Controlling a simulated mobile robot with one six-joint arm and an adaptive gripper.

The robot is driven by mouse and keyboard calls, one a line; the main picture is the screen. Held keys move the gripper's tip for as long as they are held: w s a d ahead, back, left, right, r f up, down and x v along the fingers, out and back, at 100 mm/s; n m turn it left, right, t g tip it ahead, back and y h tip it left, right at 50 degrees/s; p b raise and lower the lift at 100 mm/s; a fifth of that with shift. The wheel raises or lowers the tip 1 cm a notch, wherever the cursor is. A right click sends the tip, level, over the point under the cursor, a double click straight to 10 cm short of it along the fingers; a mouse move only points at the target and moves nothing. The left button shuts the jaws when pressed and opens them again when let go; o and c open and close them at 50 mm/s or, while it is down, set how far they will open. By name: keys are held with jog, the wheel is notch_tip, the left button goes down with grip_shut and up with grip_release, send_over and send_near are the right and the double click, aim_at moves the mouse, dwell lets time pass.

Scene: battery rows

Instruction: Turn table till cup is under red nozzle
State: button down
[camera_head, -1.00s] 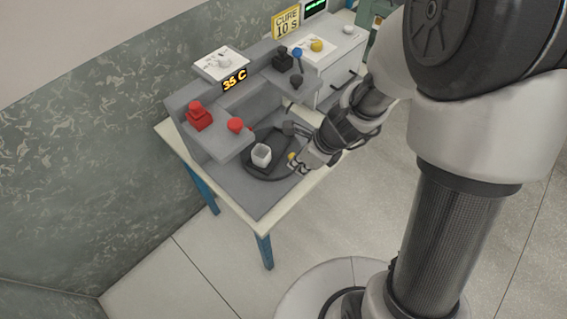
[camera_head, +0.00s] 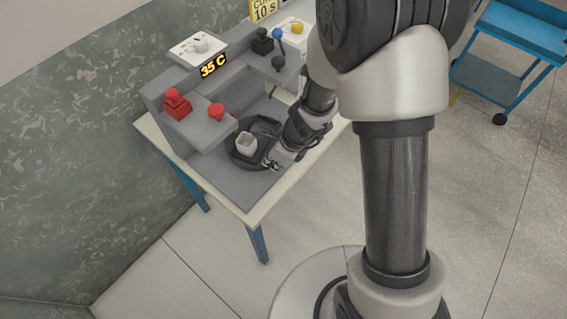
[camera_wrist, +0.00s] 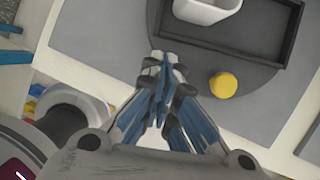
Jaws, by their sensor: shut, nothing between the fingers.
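The white cup (camera_head: 247,142) stands upright in a dark tray on the round dark turntable (camera_head: 240,160). Part of the cup (camera_wrist: 205,10) shows at the top of the wrist view, inside the tray's rim (camera_wrist: 215,43). A yellow peg (camera_wrist: 223,85) stands near the turntable's edge. My gripper (camera_head: 268,163) is at the turntable's front right edge. In the wrist view, my gripper (camera_wrist: 164,58) is shut and empty, left of the peg and apart from it. A red knob (camera_head: 216,111) tops the ledge left of the cup; any nozzle below is hidden.
A red block with a knob (camera_head: 177,103) stands left on the grey bench. A "35 C" display (camera_head: 214,66) is behind it. Black and blue knobs (camera_head: 277,35) are at the back right. A blue cart (camera_head: 510,55) is far right, with free floor between.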

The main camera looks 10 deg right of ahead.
aim_at(255, 167)
jog(key=shift+w+a, duration=0.25)
jog(key=shift+a, duration=0.2)
jog(key=shift+s+a, duration=0.15)
jog(key=shift+a, duration=0.65)
jog(key=shift+s+a, duration=0.15)
jog(key=shift+a, duration=0.6)
jog(key=shift+d, duration=0.1)
jog(key=shift+r, duration=0.15)
jog(key=shift+d+r, duration=0.1)
jog(key=shift+r, duration=0.2)
jog(key=s+d+r+n, duration=0.3)
jog(key=r+n, duration=0.1)
jog(key=r, duration=0.3)
jog(key=s+d+r+n+t, duration=0.1)
jog(key=s+d+r+n, duration=0.15)
jog(key=r, duration=0.45)
jog(key=s+d+r+n, duration=0.2)
jog(key=s+r+n, duration=0.1)
jog(key=r+n, duration=0.3)
jog(key=s+d+r+n+h, duration=0.2)
jog(key=s+d+r+n, duration=0.1)
jog(key=s+d+n, duration=0.1)
jog(key=s+d+r+n+t+h, duration=0.1)
jog(key=s+d+r+n, duration=0.2)
jog(key=s+n, duration=0.4)
jog(key=shift+d+r+h, duration=0.25)
jog(key=shift+d+h, duration=0.15)
jog(key=shift+d, duration=0.45)
